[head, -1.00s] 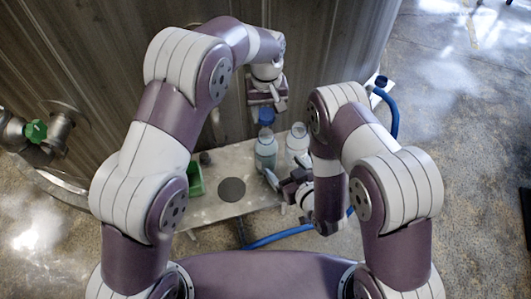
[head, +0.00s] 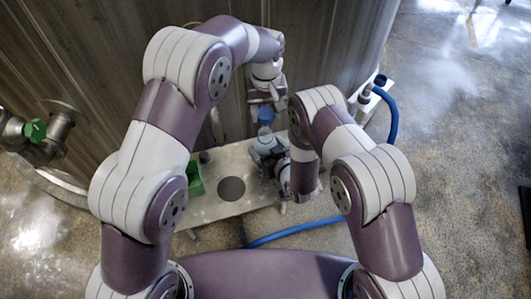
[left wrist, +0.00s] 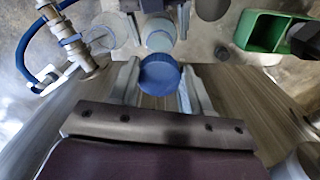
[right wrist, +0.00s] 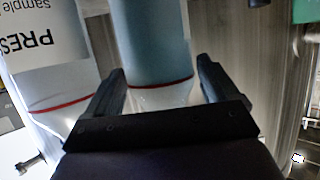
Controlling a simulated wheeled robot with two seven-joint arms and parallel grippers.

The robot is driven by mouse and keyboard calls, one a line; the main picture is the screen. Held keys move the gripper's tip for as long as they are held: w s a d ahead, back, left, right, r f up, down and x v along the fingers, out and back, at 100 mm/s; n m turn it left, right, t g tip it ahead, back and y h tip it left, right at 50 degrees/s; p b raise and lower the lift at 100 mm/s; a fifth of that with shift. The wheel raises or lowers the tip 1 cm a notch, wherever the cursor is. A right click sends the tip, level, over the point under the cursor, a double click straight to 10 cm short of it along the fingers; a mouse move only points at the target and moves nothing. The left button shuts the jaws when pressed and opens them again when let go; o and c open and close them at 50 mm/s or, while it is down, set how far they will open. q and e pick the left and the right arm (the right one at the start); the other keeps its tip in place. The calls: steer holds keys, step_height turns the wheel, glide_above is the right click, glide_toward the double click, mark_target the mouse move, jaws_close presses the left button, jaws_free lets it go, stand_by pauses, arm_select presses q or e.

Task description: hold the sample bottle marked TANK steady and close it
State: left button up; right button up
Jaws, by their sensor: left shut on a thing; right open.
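My left gripper (head: 266,101) is shut on a blue cap (left wrist: 160,75) and holds it above the bottles, pointing down. Below the cap stands an upright sample bottle (right wrist: 152,45) with a red line; its mouth (left wrist: 160,40) shows beyond the cap in the left wrist view. No TANK label is legible on it. My right gripper (right wrist: 161,92) is open, its fingers on either side of this bottle. A second bottle (right wrist: 45,70), labelled "PRES…", stands to its left in the right wrist view; my right arm hides it in the head view.
The bottles stand on a grey shelf (head: 222,208) with a dark round spot (head: 231,190) and a green container (head: 195,180). A blue hose (head: 392,118) and fitting are at the right. A green-handled valve (head: 36,130) is at the left. The tank wall rises behind.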

mark_target(266, 134)
steer(key=c, duration=1.3)
arm_select(q)
steer(key=shift+s+f, duration=0.1)
steer(key=shift+f, duration=2.4)
steer(key=shift+f, duration=0.9)
steer(key=shift+f, duration=0.55)
